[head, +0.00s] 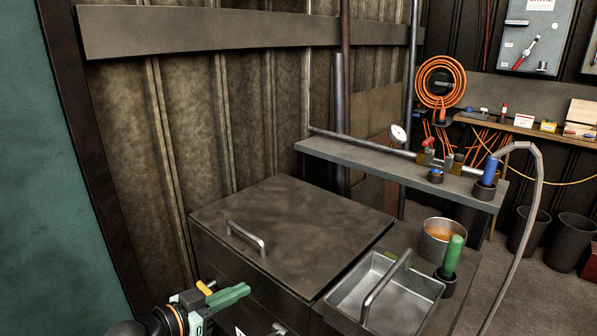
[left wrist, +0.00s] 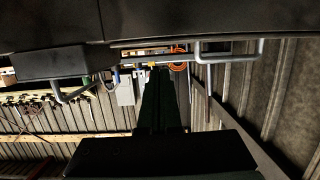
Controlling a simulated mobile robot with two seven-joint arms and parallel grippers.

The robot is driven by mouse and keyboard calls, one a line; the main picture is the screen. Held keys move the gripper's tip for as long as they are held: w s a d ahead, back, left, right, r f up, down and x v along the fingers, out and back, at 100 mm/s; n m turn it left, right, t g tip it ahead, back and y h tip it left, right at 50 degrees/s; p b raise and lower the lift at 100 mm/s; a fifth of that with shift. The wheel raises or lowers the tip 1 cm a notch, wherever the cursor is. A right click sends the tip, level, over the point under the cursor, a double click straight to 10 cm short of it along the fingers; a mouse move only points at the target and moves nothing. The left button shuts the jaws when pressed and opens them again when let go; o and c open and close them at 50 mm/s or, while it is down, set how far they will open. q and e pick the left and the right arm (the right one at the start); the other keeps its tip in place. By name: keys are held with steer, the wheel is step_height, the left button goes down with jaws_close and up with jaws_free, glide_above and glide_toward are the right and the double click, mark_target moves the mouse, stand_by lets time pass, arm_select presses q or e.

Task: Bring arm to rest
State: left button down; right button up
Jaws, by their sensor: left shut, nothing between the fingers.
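My left gripper (head: 236,294) comes in at the bottom left of the head view, its green fingers together and empty. It is in front of the dark metal cabinet (head: 290,225), near the cabinet's front face; whether it touches is not clear. In the left wrist view my left gripper (left wrist: 160,85) shows as a dark shape pointing away, with the scene upside down. My right gripper is in neither view.
The cabinet lid has a bar handle (head: 246,238). To its right are a metal tray (head: 345,298), a pot (head: 441,238) and a green-handled tool (head: 452,256). A narrow shelf (head: 390,168) stands behind. A teal panel (head: 70,190) fills the left.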

arm_select(q)
steer(key=s+d+f+n+g+y, duration=0.25)
steer(key=s+f+n+y, duration=0.3)
steer(key=s+f, duration=1.8)
steer(key=s+a+r+y+p, duration=0.1)
steer(key=a+r+p, duration=0.2)
steer(key=r+p, duration=0.8)
steer(key=shift+s+a+p, duration=0.2)
steer(key=shift+a+p, duration=0.05)
steer(key=shift+p, duration=1.45)
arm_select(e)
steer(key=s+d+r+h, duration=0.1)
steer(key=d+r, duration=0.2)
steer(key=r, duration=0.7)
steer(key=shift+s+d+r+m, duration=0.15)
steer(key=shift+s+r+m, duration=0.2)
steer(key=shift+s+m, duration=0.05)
